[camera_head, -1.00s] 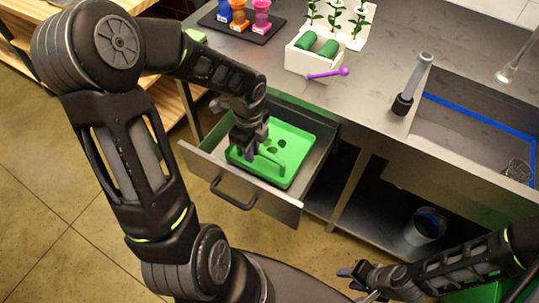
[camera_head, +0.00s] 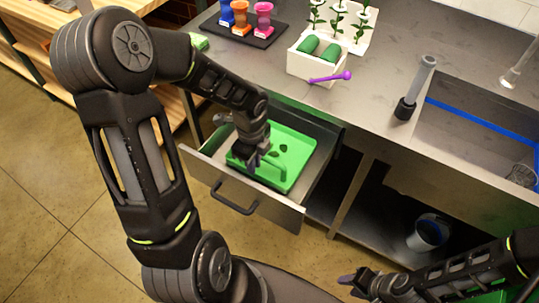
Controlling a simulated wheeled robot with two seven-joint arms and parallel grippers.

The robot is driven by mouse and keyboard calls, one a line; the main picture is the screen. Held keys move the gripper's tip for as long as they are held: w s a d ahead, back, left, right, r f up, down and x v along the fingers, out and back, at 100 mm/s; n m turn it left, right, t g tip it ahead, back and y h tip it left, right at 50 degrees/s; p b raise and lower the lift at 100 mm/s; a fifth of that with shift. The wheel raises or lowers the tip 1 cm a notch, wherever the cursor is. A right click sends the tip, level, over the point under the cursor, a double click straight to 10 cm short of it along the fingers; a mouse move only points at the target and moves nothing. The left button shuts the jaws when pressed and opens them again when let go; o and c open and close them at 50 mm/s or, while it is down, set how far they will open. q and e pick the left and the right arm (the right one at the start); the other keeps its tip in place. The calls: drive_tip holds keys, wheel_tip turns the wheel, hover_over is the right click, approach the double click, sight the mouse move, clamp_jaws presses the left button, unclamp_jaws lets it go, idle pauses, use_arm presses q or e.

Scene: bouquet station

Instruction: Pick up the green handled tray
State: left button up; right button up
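The green handled tray (camera_head: 297,152) lies inside the open metal drawer (camera_head: 240,191) under the counter. It has a raised rim and a green handle (camera_head: 271,166) near its front, with a few dark spots on its floor. My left gripper (camera_head: 252,163) is over the tray's left front part, pointing down next to the handle. The arm hides part of the tray, and I cannot tell whether the fingers are around the handle or only beside it. My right gripper (camera_head: 350,282) is at the bottom right, away from the tray, with its fingertips small in view.
On the counter, a white box (camera_head: 316,66) holds green rolls, with a purple tool (camera_head: 330,78) at its front. A black tray (camera_head: 244,34) carries colored vases. A sink (camera_head: 480,130) is at right. A bucket (camera_head: 428,232) stands on the lower shelf. Floor is clear at left.

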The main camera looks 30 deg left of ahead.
use_arm(q)
drive_tip(key=shift+f, duration=0.1)
wheel_tip(320, 180, down, 5)
drive_tip(key=shift+w+f, duration=0.1)
drive_tip(key=shift+c, duration=0.3)
idle(0.4)
clamp_jaws()
drive_tip(key=shift+r, duration=0.2)
idle(1.3)
wheel_tip(320, 180, up, 28)
drive_tip(key=shift+p, duration=0.4)
drive_tip(key=shift+d+f, duration=0.1)
idle(0.6)
